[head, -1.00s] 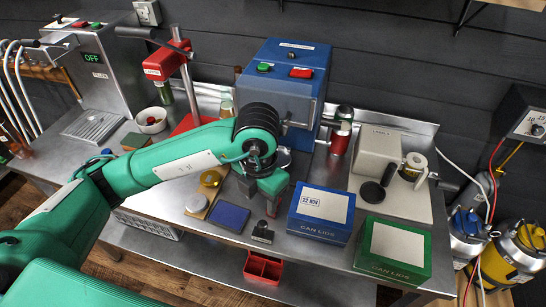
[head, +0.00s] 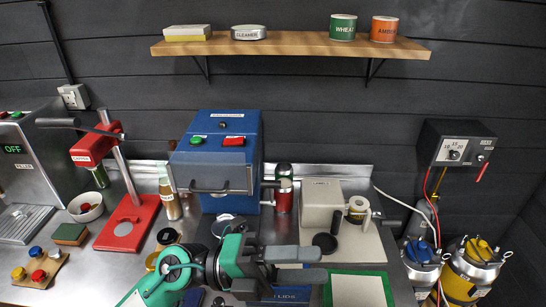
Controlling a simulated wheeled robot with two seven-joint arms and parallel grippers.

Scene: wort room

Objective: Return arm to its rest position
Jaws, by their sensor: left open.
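My left arm (head: 180,272) is green and comes in from the bottom of the head view. My left gripper (head: 322,265) has its two grey fingers pointing right, apart, with nothing seen between them. It shows in front of the blue lid box (head: 292,293), which it largely hides, and left of the green lid box (head: 358,290). My right gripper is not in view.
The blue machine (head: 212,165) stands behind the gripper, with the red capper (head: 125,225) to its left and the grey labeller (head: 320,205) to its right. A wooden shelf (head: 290,46) hangs above. Two kegs (head: 470,270) stand at lower right.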

